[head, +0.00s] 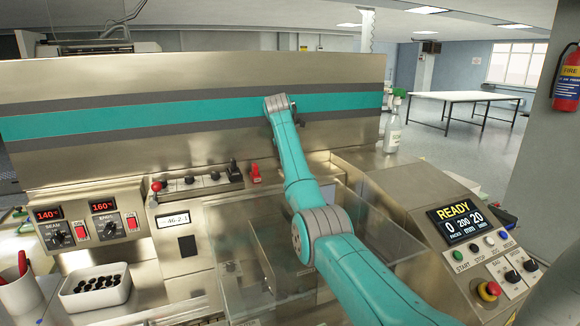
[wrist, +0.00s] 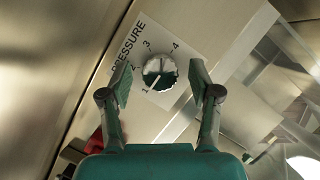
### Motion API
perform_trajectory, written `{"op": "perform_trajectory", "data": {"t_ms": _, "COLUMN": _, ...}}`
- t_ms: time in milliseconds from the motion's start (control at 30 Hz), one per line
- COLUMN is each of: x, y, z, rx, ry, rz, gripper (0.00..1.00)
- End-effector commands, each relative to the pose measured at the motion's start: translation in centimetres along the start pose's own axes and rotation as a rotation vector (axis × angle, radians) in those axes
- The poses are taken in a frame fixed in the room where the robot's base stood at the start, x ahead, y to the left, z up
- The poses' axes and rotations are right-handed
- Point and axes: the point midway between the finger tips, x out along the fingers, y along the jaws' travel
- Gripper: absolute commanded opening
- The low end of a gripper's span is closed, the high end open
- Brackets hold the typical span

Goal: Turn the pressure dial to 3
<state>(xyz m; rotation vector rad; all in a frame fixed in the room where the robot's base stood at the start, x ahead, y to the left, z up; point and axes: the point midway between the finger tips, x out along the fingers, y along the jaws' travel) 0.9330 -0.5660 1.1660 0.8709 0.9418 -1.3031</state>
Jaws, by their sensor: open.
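The pressure dial (wrist: 160,73) is a round knob with a ridged pale rim and a dark green face. It sits on a white plate (wrist: 178,31) printed PRESSURE, with the numbers 1, 2, 3 and 4 around the knob. A white line on its face appears to point down-left, towards 1. My gripper (wrist: 161,80) is open, one finger on each side of the dial in the wrist view. Gaps show between the fingers and the knob; their depth relative to it is unclear. In the head view my arm hides the dial, and the fingers cannot be made out.
A red-knobbed lever (head: 157,186) and a red clip-like part (head: 255,174) stand left of my arm. Clear guards (head: 290,262) lie below it. The READY screen (head: 456,222) and emergency stop (head: 489,290) are at right. A spray bottle (head: 393,125) stands behind.

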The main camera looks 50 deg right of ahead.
Motion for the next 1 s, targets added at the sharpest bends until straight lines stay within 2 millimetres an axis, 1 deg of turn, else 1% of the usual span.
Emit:
{"op": "perform_trajectory", "data": {"t_ms": 167, "x": -0.03, "y": 0.01, "z": 0.0, "rx": 0.0, "ry": 0.0, "rz": 0.0, "gripper": 0.63}}
{"op": "perform_trajectory", "data": {"t_ms": 200, "x": -0.04, "y": 0.01, "z": 0.0, "rx": 0.0, "ry": 0.0, "rz": 0.0, "gripper": 0.53}}
{"op": "perform_trajectory", "data": {"t_ms": 267, "x": -0.04, "y": 0.01, "z": 0.0, "rx": 0.0, "ry": 0.0, "rz": 0.0, "gripper": 0.38}}
{"op": "perform_trajectory", "data": {"t_ms": 300, "x": -0.04, "y": 0.01, "z": 0.0, "rx": 0.0, "ry": 0.0, "rz": 0.0, "gripper": 0.28}}
{"op": "perform_trajectory", "data": {"t_ms": 367, "x": -0.05, "y": 0.02, "z": 0.0, "rx": 0.0, "ry": 0.0, "rz": 0.0, "gripper": 0.13}}
{"op": "perform_trajectory", "data": {"t_ms": 400, "x": -0.05, "y": 0.02, "z": 0.0, "rx": 0.0, "ry": 0.0, "rz": 0.0, "gripper": 0.03}}
{"op": "perform_trajectory", "data": {"t_ms": 767, "x": -0.12, "y": 0.08, "z": 0.01, "rx": 0.038, "ry": -0.001, "rz": -0.016, "gripper": 0.03}}
{"op": "perform_trajectory", "data": {"t_ms": 1000, "x": -0.15, "y": 0.19, "z": 0.02, "rx": 0.168, "ry": 0.0, "rz": -0.071, "gripper": 0.03}}
